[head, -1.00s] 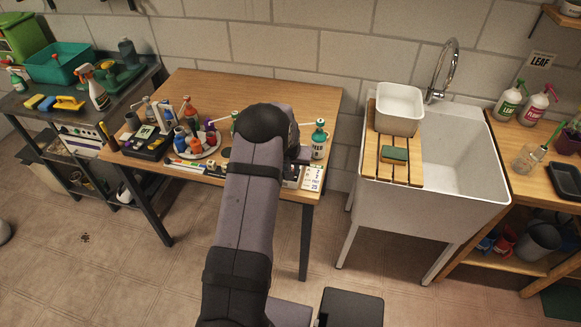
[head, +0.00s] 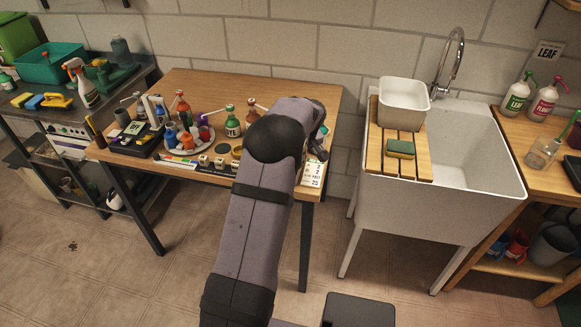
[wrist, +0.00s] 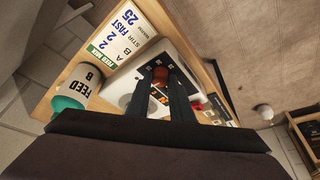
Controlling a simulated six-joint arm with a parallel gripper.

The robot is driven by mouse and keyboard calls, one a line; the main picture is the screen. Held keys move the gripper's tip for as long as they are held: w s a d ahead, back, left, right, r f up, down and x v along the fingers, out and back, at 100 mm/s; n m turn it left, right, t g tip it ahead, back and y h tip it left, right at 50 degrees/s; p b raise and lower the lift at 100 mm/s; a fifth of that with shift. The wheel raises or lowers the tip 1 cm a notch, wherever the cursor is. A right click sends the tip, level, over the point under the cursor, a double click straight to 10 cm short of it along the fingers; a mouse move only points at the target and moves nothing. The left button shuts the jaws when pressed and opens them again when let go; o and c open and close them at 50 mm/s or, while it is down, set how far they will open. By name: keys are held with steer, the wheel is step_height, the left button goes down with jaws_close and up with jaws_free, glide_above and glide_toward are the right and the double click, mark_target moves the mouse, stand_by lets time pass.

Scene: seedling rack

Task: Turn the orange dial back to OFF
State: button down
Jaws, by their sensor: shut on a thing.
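The orange dial (wrist: 160,75) shows in the wrist view as a reddish-orange knob on the dark panel of a white device (wrist: 128,84). My gripper (wrist: 161,82) reaches down over it, with a dark finger on each side, shut on the dial. The dial's mark and the OFF label cannot be read here; the fingers cover part of the panel. In the head view my arm hides the dial, the device and my gripper's fingertips.
A white FEED B bottle (wrist: 88,80) stands close beside the device. A printed card (wrist: 124,32) (head: 313,176) lies by the table's edge. Several bottles, such as the green one (head: 233,124), stand left of my arm. The wooden table (head: 215,85) is clear at the back.

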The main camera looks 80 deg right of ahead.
stand_by(0.4)
steer(key=c, duration=1.6)
jaws_free()
steer(key=shift+o, duration=0.2)
steer(key=shift+r, duration=0.1)
steer(key=b+v, duration=0.2)
steer(key=v, duration=0.5)
steer(key=shift+s+r, duration=0.1)
